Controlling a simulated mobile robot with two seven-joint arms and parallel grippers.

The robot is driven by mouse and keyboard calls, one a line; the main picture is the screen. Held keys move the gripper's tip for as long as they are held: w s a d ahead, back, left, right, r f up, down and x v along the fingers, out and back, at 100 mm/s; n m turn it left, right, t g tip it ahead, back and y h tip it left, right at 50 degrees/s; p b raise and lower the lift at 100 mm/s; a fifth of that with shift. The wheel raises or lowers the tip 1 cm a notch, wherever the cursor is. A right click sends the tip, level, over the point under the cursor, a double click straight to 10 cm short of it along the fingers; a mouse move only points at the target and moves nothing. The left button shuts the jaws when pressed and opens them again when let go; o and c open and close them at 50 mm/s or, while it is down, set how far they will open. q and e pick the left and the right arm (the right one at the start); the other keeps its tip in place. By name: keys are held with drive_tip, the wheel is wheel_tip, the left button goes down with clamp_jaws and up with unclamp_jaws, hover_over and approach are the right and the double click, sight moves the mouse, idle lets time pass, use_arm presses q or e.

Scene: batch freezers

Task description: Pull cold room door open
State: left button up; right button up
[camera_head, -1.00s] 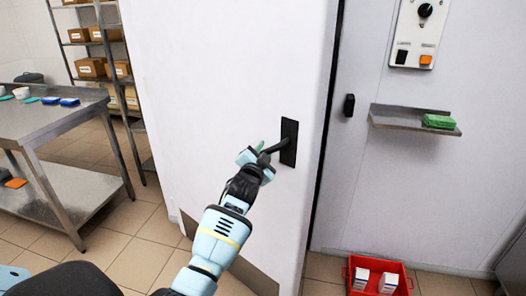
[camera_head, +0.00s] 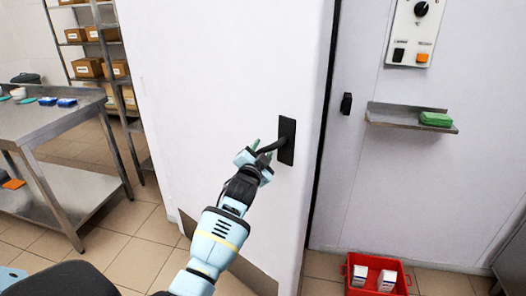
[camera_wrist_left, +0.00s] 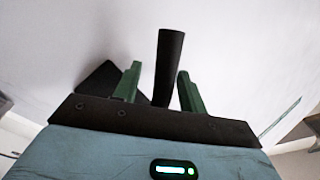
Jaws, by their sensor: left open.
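The white cold room door (camera_head: 225,80) stands ajar, with a dark gap along its right edge. Its black handle (camera_head: 273,146) sticks out from a black plate (camera_head: 287,141) near that edge. My left gripper (camera_head: 258,150) is at the handle. In the left wrist view the black handle bar (camera_wrist_left: 168,65) lies between the two green fingers of my left gripper (camera_wrist_left: 162,88). The fingers are open, with a gap visible on each side of the bar. My right gripper is not in view.
A steel table (camera_head: 70,117) and a shelf rack with boxes (camera_head: 88,68) stand at the left. On the right wall are a control panel (camera_head: 418,30) and a small shelf (camera_head: 395,119) with a green item. A red crate (camera_head: 376,289) sits on the floor below.

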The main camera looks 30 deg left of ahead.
use_arm(q)
drive_tip(key=v, duration=0.7)
drive_tip(key=shift+d, duration=0.2)
drive_tip(key=shift+s, duration=0.1)
